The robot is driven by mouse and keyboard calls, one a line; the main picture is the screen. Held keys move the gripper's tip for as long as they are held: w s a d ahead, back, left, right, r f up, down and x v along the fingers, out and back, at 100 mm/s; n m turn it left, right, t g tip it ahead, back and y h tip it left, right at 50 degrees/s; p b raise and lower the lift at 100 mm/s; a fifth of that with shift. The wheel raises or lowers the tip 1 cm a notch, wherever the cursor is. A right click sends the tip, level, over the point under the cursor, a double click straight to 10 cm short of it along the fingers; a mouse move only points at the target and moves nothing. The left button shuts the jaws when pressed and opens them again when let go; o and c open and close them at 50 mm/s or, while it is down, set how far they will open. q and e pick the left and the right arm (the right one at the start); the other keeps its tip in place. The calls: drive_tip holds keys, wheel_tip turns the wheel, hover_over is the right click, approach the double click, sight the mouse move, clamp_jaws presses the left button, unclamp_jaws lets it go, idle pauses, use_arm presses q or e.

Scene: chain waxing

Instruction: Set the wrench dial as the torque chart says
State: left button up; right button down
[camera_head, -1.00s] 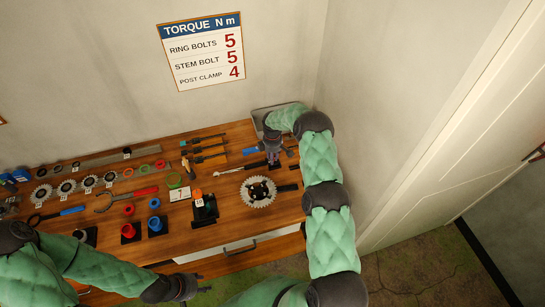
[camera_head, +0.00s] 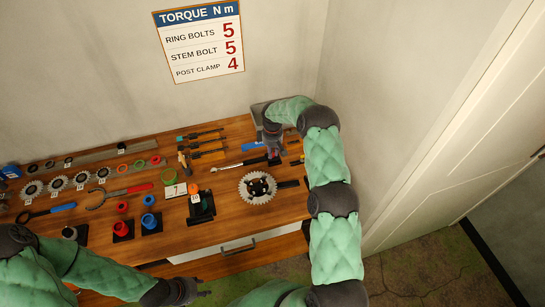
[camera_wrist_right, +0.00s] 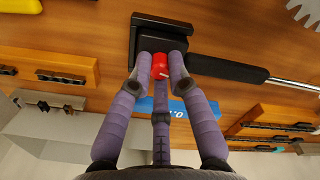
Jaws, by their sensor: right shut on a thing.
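The torque chart (camera_head: 200,42) on the wall reads RING BOLTS 5, STEM BOLT 5, POST CLAMP 4. The torque wrench (camera_head: 240,163) lies on the bench with its silver shaft pointing left. In the right wrist view its black handle (camera_wrist_right: 230,68) runs to a black holder (camera_wrist_right: 148,35). A red dial (camera_wrist_right: 160,66) with a pale mark is at the handle's end. My right gripper (camera_head: 273,148) is over that end, its fingers (camera_wrist_right: 160,62) shut on the dial. The dial's setting is unreadable. My left gripper (camera_head: 190,292) hangs before the bench, its fingers too small to judge.
A chainring (camera_head: 257,187) lies just in front of the wrench. Several sprockets (camera_head: 57,183), coloured rings and hand tools fill the left of the bench. A blue plate (camera_wrist_right: 178,108) with partly covered figures is beside the dial. A grey tray (camera_head: 258,110) stands behind my right gripper.

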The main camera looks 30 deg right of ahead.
drive_tip(key=m+b, duration=0.2)
drive_tip(key=shift+f+m+b, duration=0.25)
drive_tip(key=shift+m+b, duration=0.05)
drive_tip(key=shift+m, duration=0.1)
drive_tip(key=m+b, duration=0.2)
drive_tip(key=shift+m, duration=0.4)
drive_tip(key=m+b, duration=0.3)
drive_tip(key=m, duration=0.2)
drive_tip(key=shift+r, duration=0.1)
drive_tip(key=m+b, duration=0.1)
drive_tip(key=m, duration=0.3)
drive_tip(key=shift+b, duration=0.4)
drive_tip(key=m+b, duration=0.1)
drive_tip(key=m, duration=0.2)
drive_tip(key=shift+m, duration=0.3)
drive_tip(key=m+b, duration=0.1)
drive_tip(key=m, duration=0.2)
drive_tip(key=shift+m, duration=0.3)
drive_tip(key=shift+r+m, duration=0.1)
drive_tip(key=shift+m, duration=1.4)
